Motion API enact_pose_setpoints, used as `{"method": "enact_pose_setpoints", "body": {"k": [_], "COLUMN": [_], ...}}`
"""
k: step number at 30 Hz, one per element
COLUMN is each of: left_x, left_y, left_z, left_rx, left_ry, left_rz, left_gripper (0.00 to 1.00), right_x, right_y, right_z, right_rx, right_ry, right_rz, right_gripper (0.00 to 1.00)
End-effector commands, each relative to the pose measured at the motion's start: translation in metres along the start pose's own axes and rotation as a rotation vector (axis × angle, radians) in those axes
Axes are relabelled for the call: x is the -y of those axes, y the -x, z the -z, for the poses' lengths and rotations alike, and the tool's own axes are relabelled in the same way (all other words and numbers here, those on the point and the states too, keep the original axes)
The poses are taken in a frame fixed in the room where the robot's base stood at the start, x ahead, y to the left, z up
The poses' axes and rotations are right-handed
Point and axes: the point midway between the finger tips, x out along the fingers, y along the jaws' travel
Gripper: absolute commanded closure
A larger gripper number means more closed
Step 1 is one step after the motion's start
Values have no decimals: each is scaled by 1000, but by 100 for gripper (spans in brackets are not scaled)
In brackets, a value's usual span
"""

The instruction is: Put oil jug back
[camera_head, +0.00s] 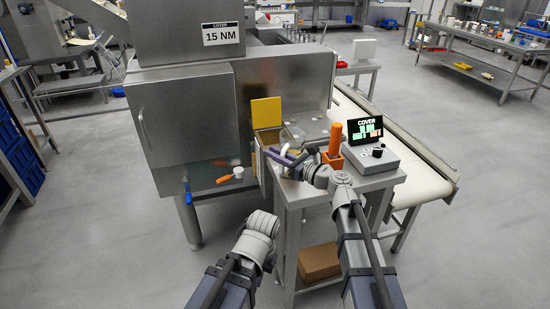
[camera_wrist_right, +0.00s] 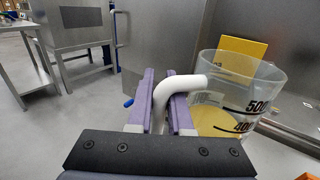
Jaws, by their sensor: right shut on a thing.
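The oil jug is a clear measuring jug with dark volume marks, yellow oil inside and a white handle. In the right wrist view the jug (camera_wrist_right: 240,90) is upright, just right of my fingers. My right gripper (camera_wrist_right: 165,105) is shut on its white handle. In the head view my right gripper (camera_head: 285,157) is over the small steel table, with the clear jug (camera_head: 293,134) just beyond it. I cannot tell whether the jug touches a surface. My left arm shows at the lower middle of the head view; its fingers do not show.
A display box (camera_head: 372,151) and an orange holder with an orange-handled tool (camera_head: 335,139) stand right of the gripper. A yellow panel (camera_head: 266,112) stands behind at the steel machine (camera_head: 185,120). A cardboard box (camera_head: 319,261) is on the lower shelf. A conveyor (camera_head: 430,178) runs right.

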Motion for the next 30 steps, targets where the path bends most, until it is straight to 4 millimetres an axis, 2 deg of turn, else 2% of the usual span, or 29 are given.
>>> {"method": "enact_pose_setpoints", "body": {"k": [6,7,15,23,26,30], "left_x": [0,0,0,0,0,0], "left_y": [-3,-3,-2,-4,-3,-4], "left_z": [0,0,0,0,0,0], "left_rx": [0,0,0,0,0,0], "left_ry": [0,0,0,0,0,0], "left_rz": [0,0,0,0,0,0], "left_gripper": [100,100,100,100,100,100], "right_x": [0,0,0,0,-1,-3], "right_y": [0,0,0,0,10,35], "right_z": [3,3,2,4,3,4], "right_rx": [1,0,0,0,0,0], "right_ry": [0,0,0,0,0,0], "right_rz": [0,0,0,0,1,2], "right_gripper": [100,81,52,52,52,52]}}
